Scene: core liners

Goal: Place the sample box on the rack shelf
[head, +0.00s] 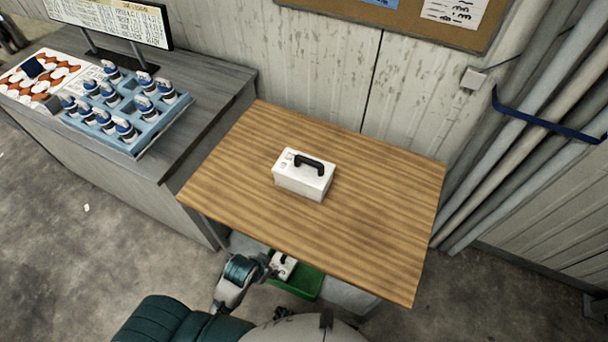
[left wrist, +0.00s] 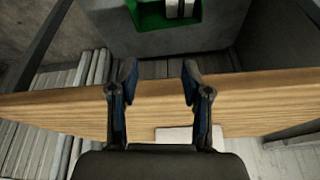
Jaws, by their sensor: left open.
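A white sample box (head: 303,181) with a black handle sits upright near the middle of a wooden top (head: 390,230) in the head view. A second white box (head: 283,266) shows partly at a green bin (head: 306,283) below the front edge of the top. In the left wrist view the green bin (left wrist: 153,15) and a white item in it (left wrist: 180,8) are at the top. My left gripper (left wrist: 159,72) is open and empty, its fingers over the board's edge (left wrist: 60,110) in that view. My right gripper is not seen. I cannot tell which surface is the rack shelf.
A grey counter (head: 215,110) on the left carries a blue tray (head: 150,140) of several capped bottles and a screen (head: 115,20). Pipes (head: 530,130) stand against the wall on the right. The wooden top is clear around the white box.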

